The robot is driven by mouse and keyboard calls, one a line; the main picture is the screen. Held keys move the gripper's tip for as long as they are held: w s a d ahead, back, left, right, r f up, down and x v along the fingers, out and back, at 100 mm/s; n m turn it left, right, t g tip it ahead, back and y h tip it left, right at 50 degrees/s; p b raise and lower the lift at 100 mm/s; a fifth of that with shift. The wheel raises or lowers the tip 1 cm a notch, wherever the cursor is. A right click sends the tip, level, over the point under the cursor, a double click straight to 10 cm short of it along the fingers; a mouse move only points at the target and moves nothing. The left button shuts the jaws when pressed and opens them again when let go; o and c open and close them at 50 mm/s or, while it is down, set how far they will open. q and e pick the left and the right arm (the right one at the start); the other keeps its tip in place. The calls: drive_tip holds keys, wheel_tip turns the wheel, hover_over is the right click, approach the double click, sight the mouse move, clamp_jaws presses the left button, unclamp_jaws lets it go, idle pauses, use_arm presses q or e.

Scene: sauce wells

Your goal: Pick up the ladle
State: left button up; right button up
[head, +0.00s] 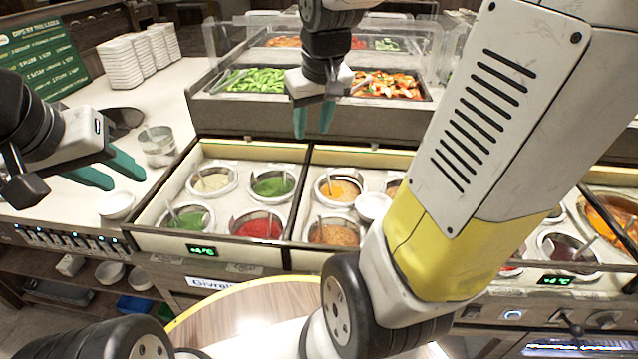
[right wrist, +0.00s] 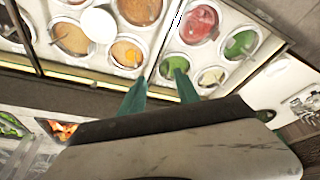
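Several sauce wells hold thin ladles whose handles lean on the rims, among them a ladle (head: 173,214) in the front-left green sauce and a ladle (head: 330,185) in the orange sauce (head: 344,190). I cannot tell which ladle is meant. My right gripper (head: 314,121) is open and empty, fingers pointing down, above the back edge of the wells; it also shows in the right wrist view (right wrist: 160,90), apart from any ladle. My left gripper (head: 108,174) is open and empty over the left counter.
A white bowl (head: 373,207) sits among the wells. A metal pot (head: 158,146) and a small white bowl (head: 116,205) stand on the left counter. A glass-covered food case (head: 225,112) stands behind the wells. My right arm hides part of the right-hand wells.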

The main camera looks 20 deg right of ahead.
drive_tip(key=w+d+f+n+g+h, duration=0.15)
drive_tip(key=w+d+f, duration=0.25)
drive_tip(key=w+f, duration=0.5)
drive_tip(key=g, duration=0.2)
approach(329, 185)
drive_tip(key=shift+n, duration=0.35)
drive_tip(key=f, duration=0.6)
drive_tip(key=w+d+f, duration=0.1)
drive_tip(key=f, duration=0.2)
drive_tip(key=shift+d, duration=0.1)
drive_tip(key=shift+r, duration=0.1)
clamp_jaws()
